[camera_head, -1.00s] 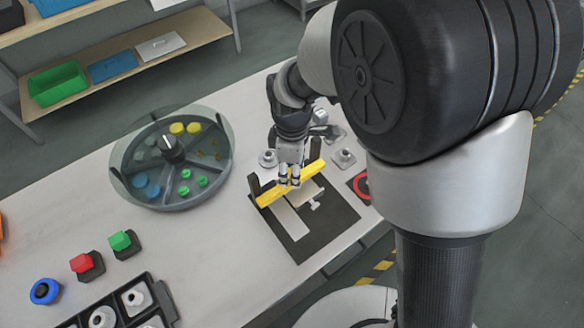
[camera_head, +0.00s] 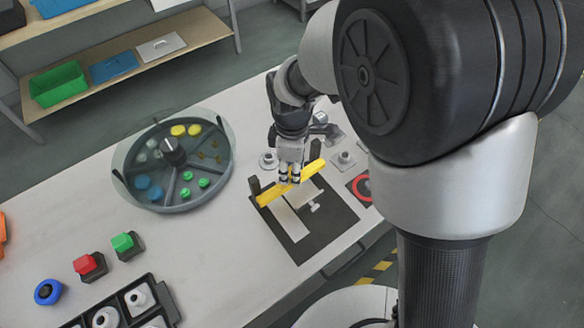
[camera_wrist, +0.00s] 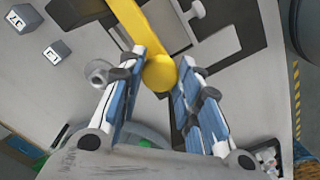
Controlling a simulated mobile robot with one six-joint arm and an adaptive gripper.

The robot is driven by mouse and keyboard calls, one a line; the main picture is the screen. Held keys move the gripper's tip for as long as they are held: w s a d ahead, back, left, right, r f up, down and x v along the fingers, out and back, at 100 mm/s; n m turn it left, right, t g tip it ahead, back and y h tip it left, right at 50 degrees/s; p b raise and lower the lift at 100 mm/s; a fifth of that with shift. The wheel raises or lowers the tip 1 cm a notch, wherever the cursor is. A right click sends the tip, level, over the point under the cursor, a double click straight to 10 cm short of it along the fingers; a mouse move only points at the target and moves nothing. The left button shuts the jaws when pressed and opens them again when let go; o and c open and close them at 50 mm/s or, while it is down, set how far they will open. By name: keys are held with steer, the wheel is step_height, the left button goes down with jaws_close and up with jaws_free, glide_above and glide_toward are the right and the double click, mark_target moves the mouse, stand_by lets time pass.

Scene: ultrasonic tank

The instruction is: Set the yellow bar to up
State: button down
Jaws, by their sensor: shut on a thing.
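The yellow bar (camera_head: 308,174) lies across the near side of two dark posts on a black base plate (camera_head: 318,236). It runs from lower left to upper right and looks low, close to the plate. My gripper (camera_head: 290,176) points down over the middle of the bar and is shut on it. In the wrist view the yellow bar (camera_wrist: 137,22) comes from the top to a round yellow part (camera_wrist: 160,73) between my two blue-padded fingers (camera_wrist: 155,95). The fingers hide part of the bar.
A round divided tray (camera_head: 172,208) with coloured pieces stands to the left. Red (camera_head: 89,265) and green (camera_head: 122,242) buttons and a black tray (camera_head: 165,298) are at lower left. A red ring sign (camera_head: 362,186) lies right of the plate. Grey fittings stand behind.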

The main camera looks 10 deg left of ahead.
mark_target(291, 171)
step_height(291, 171, up, 5)
steer(key=p, duration=0.3)
steer(key=shift+w+r, duration=0.1)
steer(key=shift+w+a, duration=0.1)
steer(key=c, duration=1.5)
jaws_free()
steer(key=shift+c, duration=0.2)
steer(key=shift+o, duration=2.1)
steer(key=shift+s, duration=0.2)
step_height(291, 171, up, 12)
